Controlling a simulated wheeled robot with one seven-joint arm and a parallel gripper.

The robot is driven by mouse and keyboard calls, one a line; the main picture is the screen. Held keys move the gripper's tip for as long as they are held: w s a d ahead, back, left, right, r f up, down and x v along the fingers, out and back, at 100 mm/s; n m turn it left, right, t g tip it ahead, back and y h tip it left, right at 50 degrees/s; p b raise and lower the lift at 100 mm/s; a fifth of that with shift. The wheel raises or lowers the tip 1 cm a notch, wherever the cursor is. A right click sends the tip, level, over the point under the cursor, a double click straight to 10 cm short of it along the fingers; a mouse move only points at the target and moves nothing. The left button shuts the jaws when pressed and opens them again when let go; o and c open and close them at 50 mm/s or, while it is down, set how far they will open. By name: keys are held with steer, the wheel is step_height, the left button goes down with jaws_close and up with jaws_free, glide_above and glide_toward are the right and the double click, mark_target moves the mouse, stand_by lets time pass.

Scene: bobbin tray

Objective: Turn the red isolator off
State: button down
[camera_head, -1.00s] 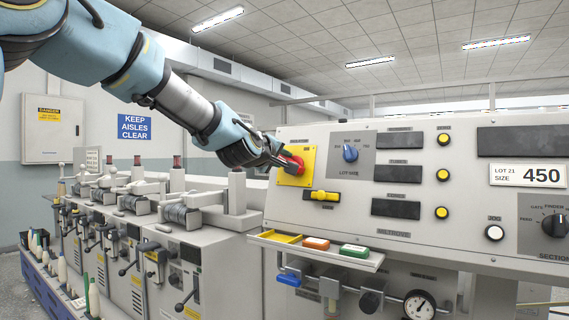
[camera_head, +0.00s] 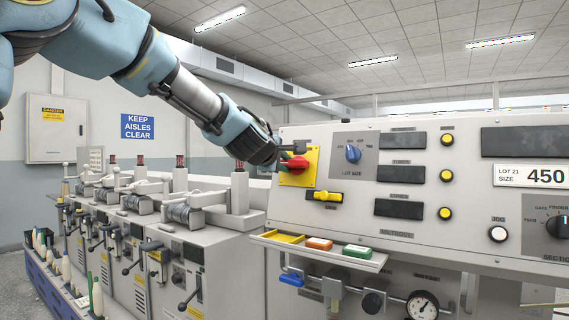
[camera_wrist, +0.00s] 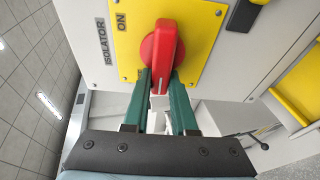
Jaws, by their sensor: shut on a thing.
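The red isolator handle (camera_head: 297,164) sits on a yellow plate (camera_head: 311,157) at the left end of the grey control panel. In the wrist view the red handle (camera_wrist: 160,50) points lengthwise toward my gripper, on a round red base. "ON" shows on the yellow plate (camera_wrist: 205,30), with "ISOLATOR" beside it. My gripper (camera_wrist: 161,82) has one green finger on each side of the handle's near end and is shut on it. In the head view my gripper (camera_head: 286,152) comes in from the upper left and partly hides the plate.
A yellow switch (camera_head: 324,196) sits just below the plate, and a blue lot-size knob (camera_head: 353,154) to its right. A shelf (camera_head: 340,258) with coloured blocks juts out below. Machine posts (camera_head: 240,200) stand close at the left, under my arm.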

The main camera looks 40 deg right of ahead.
steer(key=c, duration=0.7)
jaws_free()
steer(key=shift+b+v, duration=3.95)
steer(key=shift+v, duration=1.45)
steer(key=shift+f, duration=0.1)
